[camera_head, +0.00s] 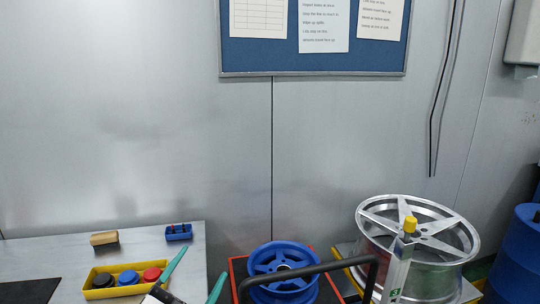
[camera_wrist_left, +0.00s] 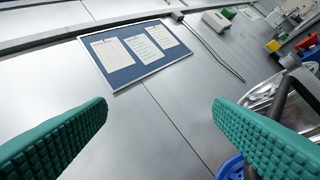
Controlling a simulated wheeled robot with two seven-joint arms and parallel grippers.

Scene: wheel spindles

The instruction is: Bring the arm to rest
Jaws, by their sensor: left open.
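My left gripper (camera_head: 203,262) is low in the head view, in front of the right edge of the metal table. Its two teal fingers point up and stand apart. In the left wrist view the gripper (camera_wrist_left: 160,106) shows both ribbed fingers wide apart with nothing between them. That camera faces the grey wall and its notice board (camera_wrist_left: 130,54). My right gripper is in neither view.
A blue wheel (camera_head: 283,262) sits in a red container behind a black bar (camera_head: 310,268). A silver wheel (camera_head: 415,225) stands to its right. The table (camera_head: 60,255) holds a yellow tray (camera_head: 98,293) of coloured pieces. A blue drum (camera_head: 515,255) is far right.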

